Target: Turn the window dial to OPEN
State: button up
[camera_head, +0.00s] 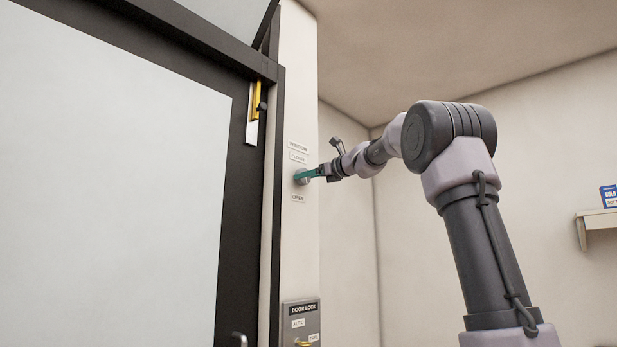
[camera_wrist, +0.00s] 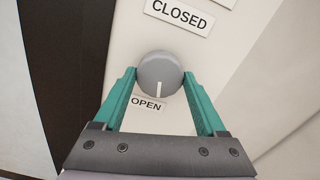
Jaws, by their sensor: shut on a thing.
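The window dial (camera_wrist: 161,68) is a round grey knob on a pale wall post; it also shows in the head view (camera_head: 299,178). Its white mark points down, close to the OPEN label (camera_wrist: 147,104) just below it. The CLOSED label (camera_wrist: 180,15) is above the dial. My gripper (camera_wrist: 159,76) has its teal fingers on both sides of the dial and is shut on it. In the head view my gripper (camera_head: 305,175) reaches the dial from the right.
A dark-framed door (camera_head: 110,190) with a pale panel stands left of the post. A DOOR LOCK panel (camera_head: 301,322) is lower on the post. A small wall shelf (camera_head: 600,220) carries a blue box (camera_head: 609,196) at the far right.

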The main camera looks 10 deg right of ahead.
jog(key=shift+f+m, duration=0.15)
jog(key=shift+m, duration=0.65)
jog(key=o, duration=1.3)
jog(key=v, duration=1)
jog(key=shift+s+d, duration=0.25)
jog(key=shift+s, duration=0.05)
